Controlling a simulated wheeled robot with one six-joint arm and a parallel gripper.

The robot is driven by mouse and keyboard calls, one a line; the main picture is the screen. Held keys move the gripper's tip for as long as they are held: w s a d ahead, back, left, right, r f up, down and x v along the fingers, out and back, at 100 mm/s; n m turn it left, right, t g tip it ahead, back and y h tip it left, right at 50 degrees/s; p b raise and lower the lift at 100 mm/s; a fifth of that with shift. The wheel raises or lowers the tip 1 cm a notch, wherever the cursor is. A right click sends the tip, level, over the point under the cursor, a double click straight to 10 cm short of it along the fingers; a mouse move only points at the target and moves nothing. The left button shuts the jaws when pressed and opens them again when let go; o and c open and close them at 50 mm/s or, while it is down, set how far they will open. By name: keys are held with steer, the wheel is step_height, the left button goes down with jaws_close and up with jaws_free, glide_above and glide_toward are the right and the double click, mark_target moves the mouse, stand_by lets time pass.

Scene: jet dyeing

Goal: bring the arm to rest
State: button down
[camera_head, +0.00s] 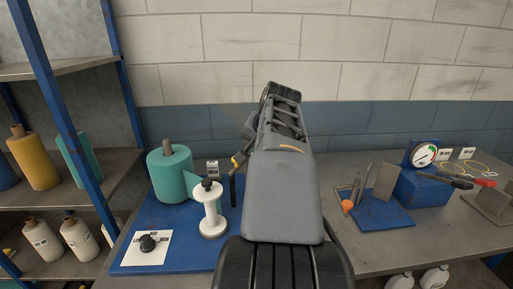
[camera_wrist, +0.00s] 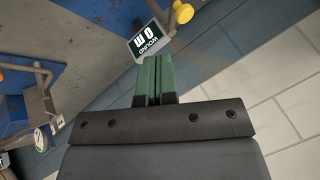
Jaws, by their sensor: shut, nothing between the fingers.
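My gripper (camera_wrist: 157,68) shows in the wrist view as two green fingers lying together, shut, with nothing between them. In the head view my grey arm rises up the middle of the picture, over the bench and towards the wall. Its far end points away from me, so the fingers are hidden there. In the wrist view the fingers stand out against the tiled surface and a small dark green and white sign (camera_wrist: 150,42). I cannot tell whether they touch the sign.
A teal roll (camera_head: 170,172) and a white spool (camera_head: 209,211) stand on a blue mat (camera_head: 187,257) left of my arm. A blue tray (camera_head: 385,217) and gauge box (camera_head: 424,187) are to the right. A blue-framed shelf (camera_head: 75,115) stands at the left.

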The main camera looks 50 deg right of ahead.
stand_by(0.4)
steer(key=a+f+n+g, duration=0.2)
steer(key=a+f+n, duration=0.3)
steer(key=a+f, duration=0.45)
steer(key=s+a+f+n+y, duration=0.1)
steer(key=a+f+n, duration=0.3)
steer(key=a, duration=0.5)
steer(key=s+a+f+n+y, duration=0.1)
steer(key=a+f+n, duration=0.3)
steer(key=a, duration=0.5)
steer(key=shift+s+a+f+n+y, duration=0.25)
steer(key=shift+s+f+n+y, duration=0.05)
steer(key=shift+s+f+n, duration=0.15)
